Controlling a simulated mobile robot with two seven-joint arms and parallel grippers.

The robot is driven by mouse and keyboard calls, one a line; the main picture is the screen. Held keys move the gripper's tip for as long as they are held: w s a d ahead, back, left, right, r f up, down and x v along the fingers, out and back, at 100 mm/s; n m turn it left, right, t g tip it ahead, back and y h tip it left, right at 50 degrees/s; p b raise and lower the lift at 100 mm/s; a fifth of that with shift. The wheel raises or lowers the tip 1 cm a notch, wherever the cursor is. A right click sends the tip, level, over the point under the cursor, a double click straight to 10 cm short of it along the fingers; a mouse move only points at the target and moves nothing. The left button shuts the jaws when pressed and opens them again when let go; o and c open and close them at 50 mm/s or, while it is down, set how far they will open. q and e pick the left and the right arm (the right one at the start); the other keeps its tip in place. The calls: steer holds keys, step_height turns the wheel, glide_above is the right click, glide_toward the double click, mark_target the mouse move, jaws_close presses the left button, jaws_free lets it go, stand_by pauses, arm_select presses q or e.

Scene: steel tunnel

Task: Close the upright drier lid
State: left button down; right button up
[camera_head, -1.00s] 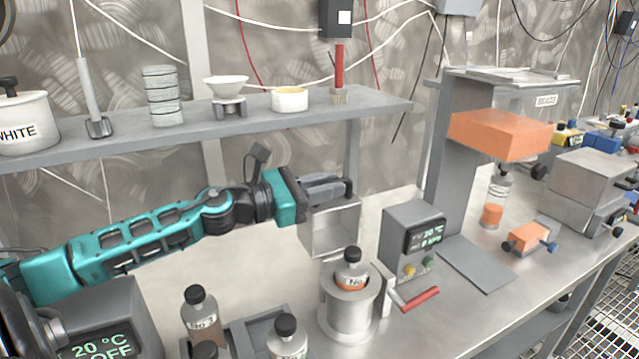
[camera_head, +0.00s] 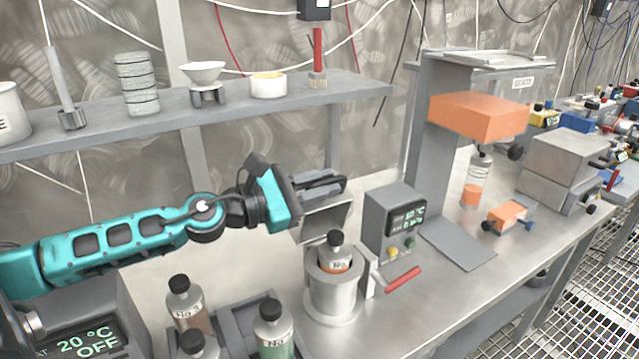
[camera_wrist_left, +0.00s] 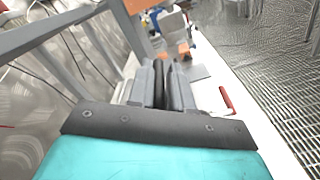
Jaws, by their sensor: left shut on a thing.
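The drier (camera_head: 335,292) is a round steel pot on the bench, with a black-capped bottle (camera_head: 335,252) standing in its top. Its grey, hollow, box-like lid (camera_head: 325,222) is up behind the bottle, tilted forward over the drier and apart from the bottle. My left gripper (camera_head: 330,186) reaches in from the left and is shut on the lid at its top edge. In the left wrist view the fingers (camera_wrist_left: 163,84) are close together around a dark bar; the lid itself is hard to make out there. My right gripper is out of view.
A control box (camera_head: 393,222) and a red handle (camera_head: 404,279) are just right of the drier. Several bottles stand in a grey tray (camera_head: 233,325) at front left. A shelf (camera_head: 230,108) with lab ware runs above my arm. An orange block (camera_head: 478,117) hangs under a press at right.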

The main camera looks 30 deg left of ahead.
arm_select(q)
steer(key=c, duration=1.1)
jaws_free()
steer(key=shift+s, duration=0.15)
steer(key=shift+b+v, duration=0.5)
steer(key=shift+v, duration=0.4)
steer(key=b+v, duration=0.1)
steer(key=v, duration=1)
